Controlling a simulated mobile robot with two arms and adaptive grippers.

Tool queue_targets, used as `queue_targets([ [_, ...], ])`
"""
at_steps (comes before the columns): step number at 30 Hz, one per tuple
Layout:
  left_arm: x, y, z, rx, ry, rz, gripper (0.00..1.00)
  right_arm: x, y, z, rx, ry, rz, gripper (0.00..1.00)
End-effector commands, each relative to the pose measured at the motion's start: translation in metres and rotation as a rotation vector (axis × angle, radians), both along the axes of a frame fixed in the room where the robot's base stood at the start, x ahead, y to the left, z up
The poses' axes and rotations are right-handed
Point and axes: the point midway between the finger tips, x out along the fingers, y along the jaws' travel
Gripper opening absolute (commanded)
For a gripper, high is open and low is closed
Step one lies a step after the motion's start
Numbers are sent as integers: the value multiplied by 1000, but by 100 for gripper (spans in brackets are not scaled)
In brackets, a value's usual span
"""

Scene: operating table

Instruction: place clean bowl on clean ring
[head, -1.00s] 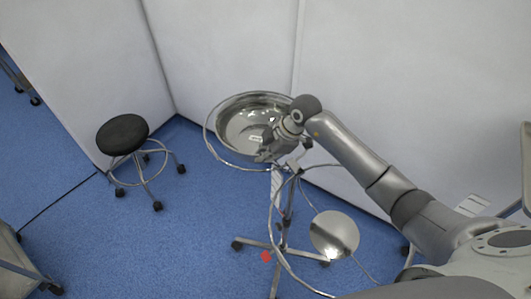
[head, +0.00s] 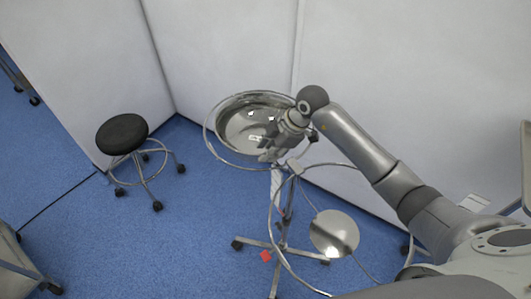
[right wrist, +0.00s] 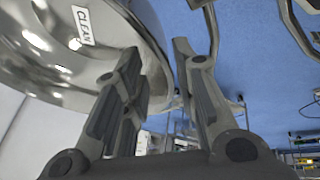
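The shiny steel bowl (head: 240,122) sits within the upper left ring (head: 209,143) of a wheeled stand. Its CLEAN label shows in the right wrist view, where the bowl (right wrist: 50,60) fills the upper left. My right gripper (head: 267,154) is at the bowl's near right rim. In the right wrist view the fingers of my right gripper (right wrist: 158,52) are spread apart, one in front of the bowl and one out over the floor. The rim runs between them, and I see no grip on it. My left gripper is out of view.
A second, empty ring (head: 272,228) of the stand is nearer me. A round reflective disc (head: 335,234) shows low beside it. A red marker (head: 266,256) lies near the stand base. A black stool (head: 122,134) stands left. White walls close off the back.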

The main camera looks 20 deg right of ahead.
Motion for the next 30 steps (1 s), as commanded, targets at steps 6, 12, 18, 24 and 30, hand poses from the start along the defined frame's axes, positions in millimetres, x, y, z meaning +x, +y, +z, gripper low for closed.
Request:
queue_targets([
  [6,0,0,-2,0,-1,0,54,-12,-18,44,-2,-4,-1,27],
  [12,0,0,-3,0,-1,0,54,-21,-28,73,0,-3,-1,27],
  [18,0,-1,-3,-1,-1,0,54,-25,-32,83,-1,0,0,27],
  [24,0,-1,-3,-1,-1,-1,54,-25,-32,83,0,0,0,27],
  [30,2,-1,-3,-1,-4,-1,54,-25,-28,80,15,4,11,27],
])
